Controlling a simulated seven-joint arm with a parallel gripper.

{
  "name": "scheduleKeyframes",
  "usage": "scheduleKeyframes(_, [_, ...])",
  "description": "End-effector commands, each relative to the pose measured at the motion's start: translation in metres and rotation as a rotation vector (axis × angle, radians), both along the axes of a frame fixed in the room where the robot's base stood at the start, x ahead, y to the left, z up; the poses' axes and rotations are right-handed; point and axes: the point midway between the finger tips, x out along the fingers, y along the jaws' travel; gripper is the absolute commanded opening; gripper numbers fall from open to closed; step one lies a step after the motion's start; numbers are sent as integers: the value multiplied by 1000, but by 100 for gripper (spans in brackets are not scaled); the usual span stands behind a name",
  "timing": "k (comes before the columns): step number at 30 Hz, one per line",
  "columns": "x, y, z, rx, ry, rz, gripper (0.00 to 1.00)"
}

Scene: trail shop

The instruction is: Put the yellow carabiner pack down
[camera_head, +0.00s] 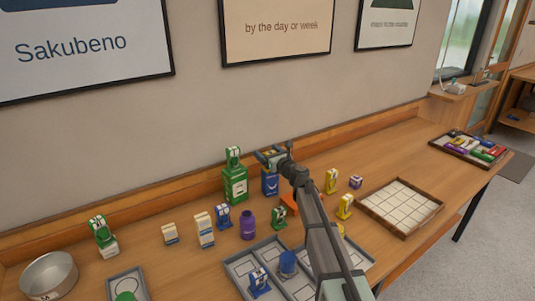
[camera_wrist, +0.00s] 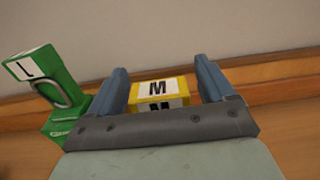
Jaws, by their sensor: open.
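My gripper (camera_head: 268,157) is at the back of the table, just above a blue box (camera_head: 270,184) near the wall ledge. In the wrist view its two blue-grey fingers (camera_wrist: 162,78) stand open. A yellow pack with a white M label (camera_wrist: 160,88) sits between them; contact with the fingers cannot be told. In the head view that pack is mostly hidden by my gripper, and what bears it is unclear. Two other yellow packs, one farther back (camera_head: 331,181) and one nearer (camera_head: 345,207), stand upright to the right of my arm.
A green box with a green L-labelled pack on top (camera_head: 235,182) stands close left of my gripper. A purple bottle (camera_head: 248,224) and several small packs stand in front. A divided grey tray (camera_head: 240,262) is nearer. A wooden-rimmed grid tray (camera_head: 400,207) is empty at right.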

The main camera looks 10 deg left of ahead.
Motion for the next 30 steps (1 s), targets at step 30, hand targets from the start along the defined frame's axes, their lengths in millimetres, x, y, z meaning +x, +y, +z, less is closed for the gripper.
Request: scheduleKeyframes(30, [-85, -85, 2, 0, 0, 0, 82])
